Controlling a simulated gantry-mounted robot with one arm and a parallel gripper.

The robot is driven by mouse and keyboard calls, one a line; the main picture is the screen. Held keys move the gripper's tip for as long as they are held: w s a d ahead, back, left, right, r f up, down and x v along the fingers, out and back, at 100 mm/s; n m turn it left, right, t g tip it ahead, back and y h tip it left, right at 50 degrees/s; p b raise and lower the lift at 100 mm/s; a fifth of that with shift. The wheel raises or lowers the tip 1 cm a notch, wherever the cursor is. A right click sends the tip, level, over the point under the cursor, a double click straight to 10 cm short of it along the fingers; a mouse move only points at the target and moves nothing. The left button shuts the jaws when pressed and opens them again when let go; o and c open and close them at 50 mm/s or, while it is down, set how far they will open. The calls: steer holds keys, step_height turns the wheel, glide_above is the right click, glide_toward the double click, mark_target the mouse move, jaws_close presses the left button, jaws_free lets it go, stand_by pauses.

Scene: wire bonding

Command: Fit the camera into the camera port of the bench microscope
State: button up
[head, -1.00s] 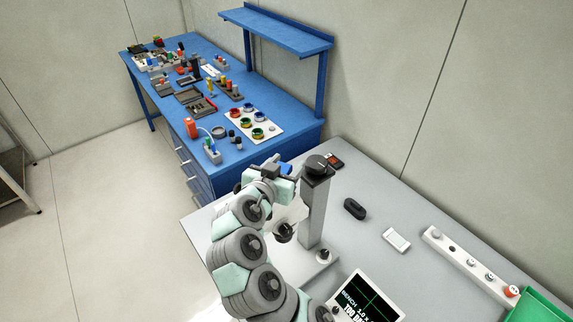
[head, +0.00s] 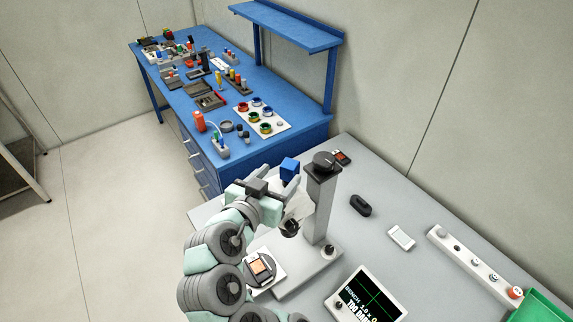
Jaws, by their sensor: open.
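The bench microscope (head: 321,205) stands on the grey bench, with a dark-topped column, a pale head and a flat base. A small blue cube (head: 289,169), which looks like the camera, sits above the microscope head, left of the column top. Its lower side and the camera port are hidden, so I cannot tell how it is seated. My gripper (head: 281,178) is open just in front and to the left of the cube, its fingers pointing toward it. The cube appears just beyond the fingertips.
A screen (head: 366,297) stands in front of the microscope. An orange-and-dark piece (head: 260,267) lies on its stage. A black object (head: 360,205), a white block (head: 401,237) and a knobbed strip (head: 470,262) lie right. A cluttered blue workbench (head: 285,97) stands behind.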

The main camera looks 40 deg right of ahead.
steer(key=shift+s+a+r+p, duration=0.15)
steer(key=shift+s+a+p, duration=0.2)
steer(key=shift+a, duration=0.25)
